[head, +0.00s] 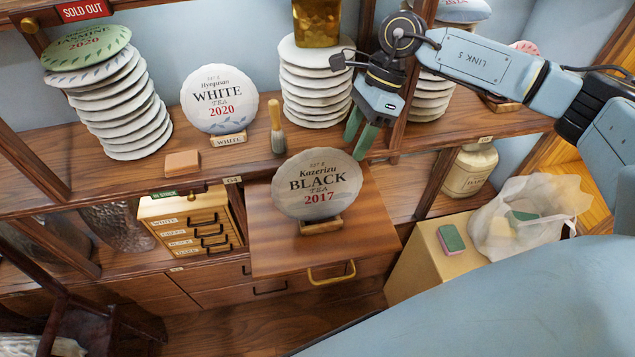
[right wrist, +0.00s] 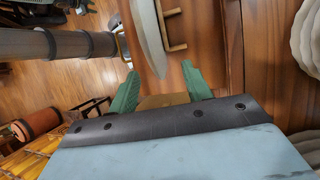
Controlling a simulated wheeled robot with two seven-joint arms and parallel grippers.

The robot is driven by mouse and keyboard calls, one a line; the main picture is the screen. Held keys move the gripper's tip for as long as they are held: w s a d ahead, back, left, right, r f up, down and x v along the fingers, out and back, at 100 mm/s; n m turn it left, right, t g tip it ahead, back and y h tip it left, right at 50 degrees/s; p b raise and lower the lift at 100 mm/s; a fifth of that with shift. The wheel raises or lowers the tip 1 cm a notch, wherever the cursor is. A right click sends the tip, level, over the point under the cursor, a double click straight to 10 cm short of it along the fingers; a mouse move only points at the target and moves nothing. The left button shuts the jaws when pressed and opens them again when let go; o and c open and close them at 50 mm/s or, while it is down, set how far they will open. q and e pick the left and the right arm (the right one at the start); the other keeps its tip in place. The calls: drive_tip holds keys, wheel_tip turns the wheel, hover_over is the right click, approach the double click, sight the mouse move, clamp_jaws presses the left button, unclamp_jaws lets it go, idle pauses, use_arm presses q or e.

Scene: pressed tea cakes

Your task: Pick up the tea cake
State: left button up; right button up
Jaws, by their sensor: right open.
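My right gripper (head: 360,137), with green fingers, is open and empty, above and just right of the cake's upper right edge. In the right wrist view, the cake shows nearly edge-on (right wrist: 149,36) beyond the spread fingers (right wrist: 160,82), apart from them, with its stand (right wrist: 173,30) beside it. My left gripper is not in view.
Stacks of pale cakes stand on the shelf at left (head: 118,112) and centre (head: 315,88). A box with a sponge (head: 450,238) and a white bag (head: 522,215) are at right.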

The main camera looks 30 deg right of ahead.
sight(349, 160)
drive_tip(key=x, duration=0.1)
drive_tip(key=p+x, duration=0.1)
drive_tip(key=x, duration=0.3)
drive_tip(key=shift+s+r+p, duration=0.1)
drive_tip(key=shift+s+p, duration=0.25)
drive_tip(key=shift+p, duration=0.05)
drive_tip(key=shift+a+f, duration=0.1)
drive_tip(key=shift+f, duration=0.2)
drive_tip(key=shift+c, duration=0.3)
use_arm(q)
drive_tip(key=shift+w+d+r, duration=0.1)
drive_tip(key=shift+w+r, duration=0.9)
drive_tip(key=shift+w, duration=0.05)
use_arm(e)
clamp_jaws()
